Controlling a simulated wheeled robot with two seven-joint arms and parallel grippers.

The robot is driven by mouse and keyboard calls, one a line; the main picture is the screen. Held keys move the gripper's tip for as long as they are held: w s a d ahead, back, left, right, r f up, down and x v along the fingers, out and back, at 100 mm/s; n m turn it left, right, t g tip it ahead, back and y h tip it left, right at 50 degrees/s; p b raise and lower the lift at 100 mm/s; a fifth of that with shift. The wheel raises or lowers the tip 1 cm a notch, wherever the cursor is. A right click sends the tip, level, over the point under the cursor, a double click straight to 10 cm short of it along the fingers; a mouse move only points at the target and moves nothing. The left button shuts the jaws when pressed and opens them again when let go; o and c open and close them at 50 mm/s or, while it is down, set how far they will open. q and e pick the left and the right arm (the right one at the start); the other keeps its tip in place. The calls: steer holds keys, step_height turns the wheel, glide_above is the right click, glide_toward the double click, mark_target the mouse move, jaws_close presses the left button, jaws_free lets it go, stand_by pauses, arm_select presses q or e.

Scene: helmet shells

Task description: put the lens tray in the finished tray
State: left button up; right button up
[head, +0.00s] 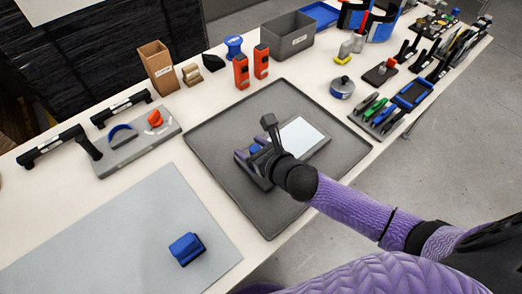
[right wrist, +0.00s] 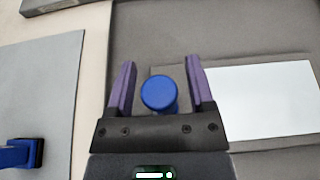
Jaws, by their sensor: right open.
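The lens tray, a flat grey piece with a pale white panel (head: 302,132), lies inside the large dark grey finished tray (head: 215,135). Its white panel also shows in the right wrist view (right wrist: 262,98). A round blue knob (right wrist: 159,92) stands at the panel's left end. My right gripper (head: 258,150) is over that end. In the right wrist view its purple fingers (right wrist: 161,88) are open on either side of the knob, with gaps showing. The arm and gripper hide part of the lens tray in the head view. My left gripper is not in view.
A grey mat with a blue block (head: 187,249) lies at the front left. A grey fixture (head: 135,145) with blue and orange parts stands left of the tray. Orange blocks (head: 241,71), a grey bin (head: 287,40) and tools (head: 375,108) line the back and right.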

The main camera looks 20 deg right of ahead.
steer(key=p+v, duration=0.2)
steer(key=v, duration=0.9)
steer(key=shift+s+p, duration=0.3)
steer(key=shift+p, duration=0.05)
steer(key=shift+d+r, duration=0.1)
